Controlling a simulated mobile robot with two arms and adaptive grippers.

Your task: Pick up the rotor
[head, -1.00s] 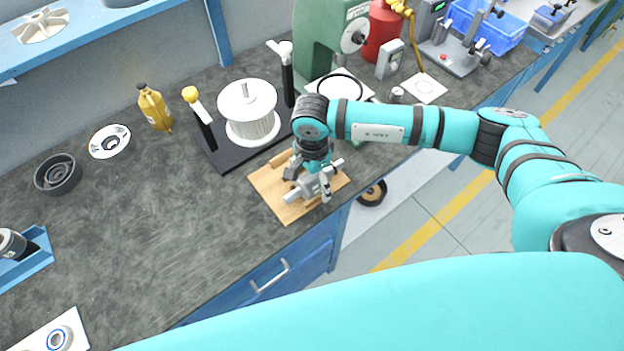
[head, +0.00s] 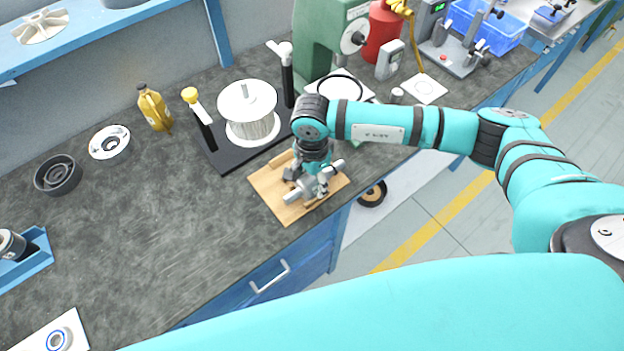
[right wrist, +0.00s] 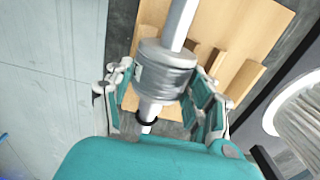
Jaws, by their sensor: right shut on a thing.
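The rotor is a grey metal cylinder with a pale shaft out of both ends. In the head view its shaft (head: 295,196) lies slantwise over the wooden board (head: 272,181) near the bench's front edge. In the right wrist view the rotor (right wrist: 165,72) sits between the fingers of my right gripper (right wrist: 163,88), with the board behind it. My right gripper (head: 311,183) comes down from above and is shut on the rotor's body, which it partly hides in the head view. I cannot tell any gap between rotor and board. My left gripper is not in view.
A black stand holds a white wound cylinder (head: 249,112) behind the board, with a yellow-capped post (head: 198,110). A green machine (head: 322,40) stands behind. A yellow bottle (head: 153,108), a white flanged disc (head: 109,142) and a dark ring (head: 58,175) are left. The bench's middle left is clear.

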